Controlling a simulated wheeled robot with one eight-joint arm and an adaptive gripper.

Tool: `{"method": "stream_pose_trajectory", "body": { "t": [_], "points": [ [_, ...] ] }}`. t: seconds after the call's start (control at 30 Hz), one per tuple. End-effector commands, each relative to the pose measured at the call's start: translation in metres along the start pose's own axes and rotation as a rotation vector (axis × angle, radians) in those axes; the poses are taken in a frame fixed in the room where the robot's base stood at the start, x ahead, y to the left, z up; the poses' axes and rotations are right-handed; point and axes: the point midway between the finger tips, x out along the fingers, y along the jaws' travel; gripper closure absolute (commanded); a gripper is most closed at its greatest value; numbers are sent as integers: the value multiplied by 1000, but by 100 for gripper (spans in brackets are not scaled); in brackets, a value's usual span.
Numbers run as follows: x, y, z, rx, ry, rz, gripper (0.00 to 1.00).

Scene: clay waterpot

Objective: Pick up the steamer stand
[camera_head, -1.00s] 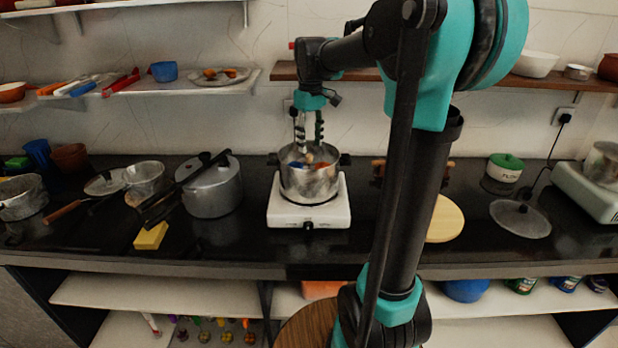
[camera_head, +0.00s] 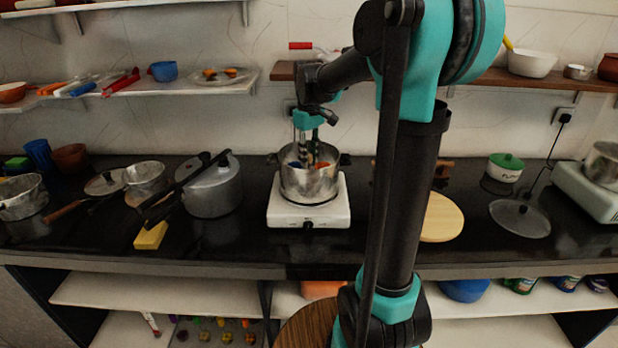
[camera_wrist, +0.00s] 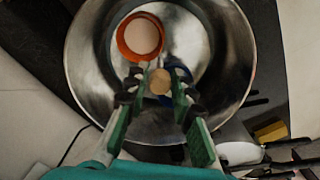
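A metal pot (camera_head: 309,186) stands on a white burner in the head view. In the wrist view, looking into the pot (camera_wrist: 235,60), I see an orange cup (camera_wrist: 122,40) with a pale egg-like thing (camera_wrist: 141,36) in it. A round tan thing (camera_wrist: 160,81) lies nearer, beside a blue piece (camera_wrist: 181,70). I cannot tell which part is the steamer stand. My gripper (camera_wrist: 156,88) points down over the pot, fingers apart on either side of the tan thing. It also shows in the head view (camera_head: 308,158), with fingertips inside the pot. Contact is not clear.
The white burner (camera_head: 285,213) sits on the black counter. A large lidded pot (camera_head: 213,188) and a yellow sponge (camera_head: 151,235) are to the left. A round board (camera_head: 441,218) lies to the right, partly behind my arm. A wooden shelf (camera_head: 555,82) is above.

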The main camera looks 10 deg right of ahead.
Motion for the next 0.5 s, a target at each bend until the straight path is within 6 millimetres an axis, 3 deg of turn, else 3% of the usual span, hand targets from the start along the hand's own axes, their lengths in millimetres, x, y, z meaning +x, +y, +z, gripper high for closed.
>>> {"method": "stream_pose_trajectory", "body": {
  "t": [0.17, 0.5],
  "points": [
    [0, 0, 0, 0, 0, 0, 100],
    [0, 0, 0, 0, 0, 0, 100]
  ]
}}
